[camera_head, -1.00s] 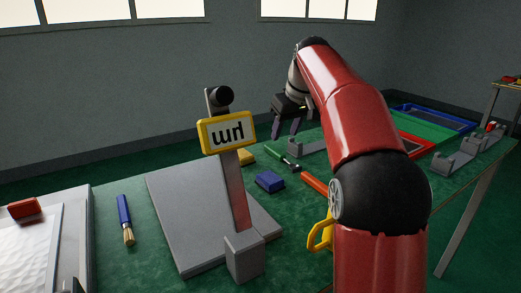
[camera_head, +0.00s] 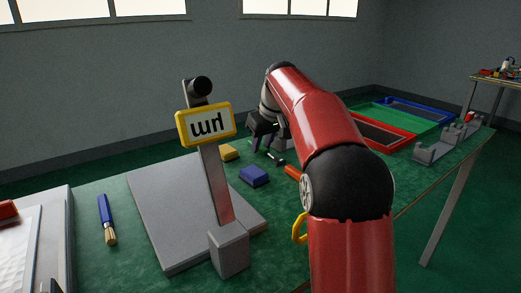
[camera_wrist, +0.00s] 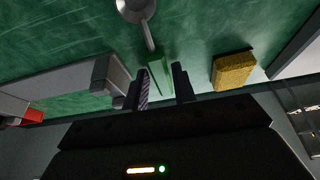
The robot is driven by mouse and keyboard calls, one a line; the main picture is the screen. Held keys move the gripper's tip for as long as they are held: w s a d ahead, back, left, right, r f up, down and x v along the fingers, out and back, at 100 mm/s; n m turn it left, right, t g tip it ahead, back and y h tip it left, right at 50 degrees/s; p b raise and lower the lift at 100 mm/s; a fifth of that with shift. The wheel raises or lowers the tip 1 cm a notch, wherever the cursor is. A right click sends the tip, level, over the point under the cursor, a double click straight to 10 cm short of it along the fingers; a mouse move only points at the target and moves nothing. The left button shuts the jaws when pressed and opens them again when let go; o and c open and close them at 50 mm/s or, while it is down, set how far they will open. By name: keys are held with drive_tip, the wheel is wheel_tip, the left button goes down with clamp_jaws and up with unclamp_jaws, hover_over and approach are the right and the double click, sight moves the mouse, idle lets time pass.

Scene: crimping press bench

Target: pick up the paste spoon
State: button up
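The paste spoon has a green handle and a round metal bowl. In the wrist view the spoon (camera_wrist: 156,72) lies on the green bench top, bowl at the top of the picture. My gripper (camera_wrist: 161,74) is open, with one dark finger on each side of the handle and a gap showing on both sides. I cannot tell if the fingers reach handle height. In the head view my gripper (camera_head: 264,146) is low over the bench, and the spoon is mostly hidden behind it, with only its bowl end (camera_head: 277,160) showing.
A yellow sponge (camera_wrist: 233,70) lies right of the spoon in the wrist view; a grey holder (camera_wrist: 70,85) stands left. In the head view a blue block (camera_head: 254,176), a plate press with a yellow sign (camera_head: 206,123) and a brush (camera_head: 106,220) are nearer.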

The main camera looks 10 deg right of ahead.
sight(262, 147)
clamp_jaws()
drive_tip(key=shift+r, duration=0.1)
wheel_tip(262, 147, up, 10)
drive_tip(key=p, duration=0.2)
drive_tip(key=shift+p, duration=0.3)
drive_tip(key=shift+c, duration=1.5)
unclamp_jaws()
clamp_jaws()
